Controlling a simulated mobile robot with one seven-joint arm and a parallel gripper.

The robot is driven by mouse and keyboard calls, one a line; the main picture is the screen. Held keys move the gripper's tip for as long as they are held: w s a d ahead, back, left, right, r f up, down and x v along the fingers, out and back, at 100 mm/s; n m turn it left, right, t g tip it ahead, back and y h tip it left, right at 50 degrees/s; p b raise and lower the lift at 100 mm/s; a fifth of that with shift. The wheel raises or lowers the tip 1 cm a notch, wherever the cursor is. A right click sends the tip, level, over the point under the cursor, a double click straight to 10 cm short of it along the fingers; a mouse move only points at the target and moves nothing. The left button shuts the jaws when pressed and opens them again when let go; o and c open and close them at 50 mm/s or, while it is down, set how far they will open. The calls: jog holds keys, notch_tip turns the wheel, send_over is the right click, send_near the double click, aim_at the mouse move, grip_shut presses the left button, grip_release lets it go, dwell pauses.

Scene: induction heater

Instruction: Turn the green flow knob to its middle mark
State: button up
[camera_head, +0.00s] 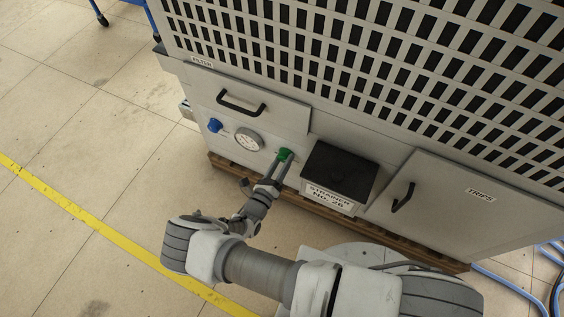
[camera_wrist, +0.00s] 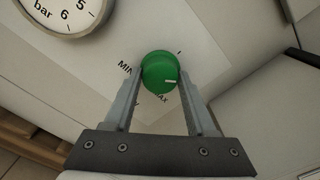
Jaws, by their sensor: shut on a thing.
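The green flow knob (camera_wrist: 158,66) sits on the pale front panel of the machine, and it also shows in the head view (camera_head: 285,154). My gripper (camera_wrist: 161,76) is shut on it, one finger on either side; in the head view my gripper (camera_head: 281,160) reaches the knob from below. A short white pointer on the knob's face points to the right in the wrist view. MIN is printed left of the knob. MAX is below it, partly hidden. A small dark tick stands at the knob's upper right.
A round bar gauge (camera_head: 248,139) and a blue knob (camera_head: 215,125) are left of the green knob. A black-topped strainer box (camera_head: 339,171) juts out close on the right. A drawer handle (camera_head: 241,104) is above, and a TRIPS door (camera_head: 457,205) lies farther right.

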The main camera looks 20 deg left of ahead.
jog(key=n, duration=0.4)
jog(key=shift+d+n, duration=0.1)
jog(key=shift+n, duration=0.2)
jog(key=shift+r+n, duration=0.1)
jog(key=shift+n, duration=2.2)
jog(key=o, duration=1.4)
jog(key=shift+c, duration=0.2)
jog(key=shift+s, duration=0.1)
